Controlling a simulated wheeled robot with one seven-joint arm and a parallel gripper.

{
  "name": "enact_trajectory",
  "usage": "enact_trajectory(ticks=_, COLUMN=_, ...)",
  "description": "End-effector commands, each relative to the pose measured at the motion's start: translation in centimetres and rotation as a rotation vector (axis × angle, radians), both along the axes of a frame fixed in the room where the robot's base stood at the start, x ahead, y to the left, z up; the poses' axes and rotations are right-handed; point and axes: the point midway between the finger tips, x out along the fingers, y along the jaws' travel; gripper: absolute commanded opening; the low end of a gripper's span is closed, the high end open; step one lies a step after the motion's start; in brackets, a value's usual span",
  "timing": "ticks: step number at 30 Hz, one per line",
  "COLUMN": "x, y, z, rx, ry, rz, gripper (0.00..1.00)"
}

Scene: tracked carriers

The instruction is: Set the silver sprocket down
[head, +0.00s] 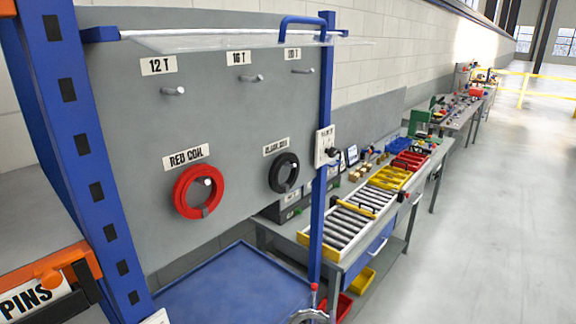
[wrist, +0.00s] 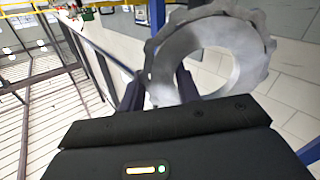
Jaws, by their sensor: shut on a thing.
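The silver sprocket (wrist: 165,62) is a thick toothed ring with a large round hole, filling the upper middle of the wrist view. My gripper (wrist: 159,80) is shut on the left part of its rim, with dark fingers on either side. The sprocket is tilted and held up in the air. In the head view, a grey panel (head: 235,120) has empty pegs labelled 12 T (head: 172,91), 16 T (head: 252,78) and a third (head: 303,71) whose label is hard to read.
A red coil (head: 183,207) and a black coil (head: 275,183) hang lower on the panel. A clear sheet and blue handle (head: 283,30) cross its top. Blue posts (head: 322,200) flank it, with a blue tray (head: 235,290) below. A roller bench (head: 350,220) stands right; open floor lies beyond.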

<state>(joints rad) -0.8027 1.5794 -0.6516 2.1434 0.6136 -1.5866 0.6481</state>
Motion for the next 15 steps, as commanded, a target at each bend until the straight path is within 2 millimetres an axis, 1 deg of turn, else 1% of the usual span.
enact_trajectory(ticks=1, x=-1.1, y=-1.5, z=-0.9, rx=-0.01, ry=0.004, rz=-0.014, gripper=0.01)
enact_trajectory(ticks=3, x=-2.5, y=-3.1, z=-1.2, rx=-0.009, ry=0.003, rz=-0.02, gripper=0.01)
enact_trajectory(ticks=6, x=-3.7, y=-4.2, z=-1.0, rx=-0.006, ry=0.0, rz=-0.01, gripper=0.01)
enact_trajectory(ticks=9, x=-4.2, y=-4.6, z=-0.7, rx=-0.001, ry=-0.001, rz=-0.002, gripper=0.01)
enact_trajectory(ticks=15, x=-4.2, y=-4.6, z=-0.6, rx=0.002, ry=-0.002, rz=-0.001, gripper=0.01)
